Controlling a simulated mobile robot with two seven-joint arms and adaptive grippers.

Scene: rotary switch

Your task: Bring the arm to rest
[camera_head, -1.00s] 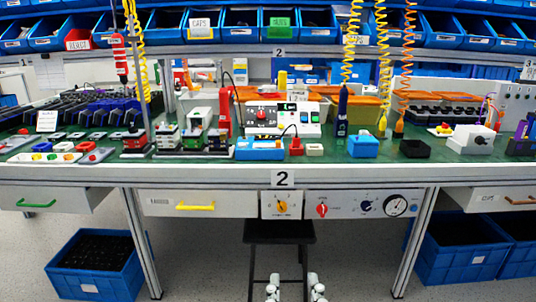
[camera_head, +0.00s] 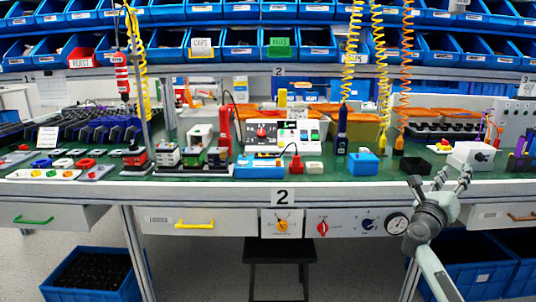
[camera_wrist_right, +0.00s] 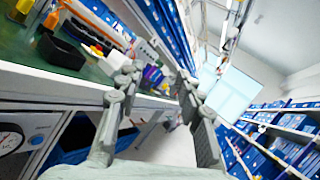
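My right gripper (camera_head: 453,178) is raised in front of the bench's right part, its fingers pointing up towards the bench edge in the head view. In the right wrist view the two grey fingers (camera_wrist_right: 157,78) stand apart with nothing between them. My left gripper is not in view. On the bench front are a yellow-orange rotary knob (camera_head: 282,226), a red knob (camera_head: 322,228) and a blue knob (camera_head: 368,226). A round gauge (camera_head: 397,223) sits to their right, just left of my right wrist in the picture. The gripper touches none of the knobs.
The green bench top (camera_head: 220,187) holds many small devices. A white box (camera_head: 470,156) stands behind my right gripper in the head view. A black stool (camera_head: 279,252) is under the bench. Blue crates (camera_head: 485,265) stand on the floor at right.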

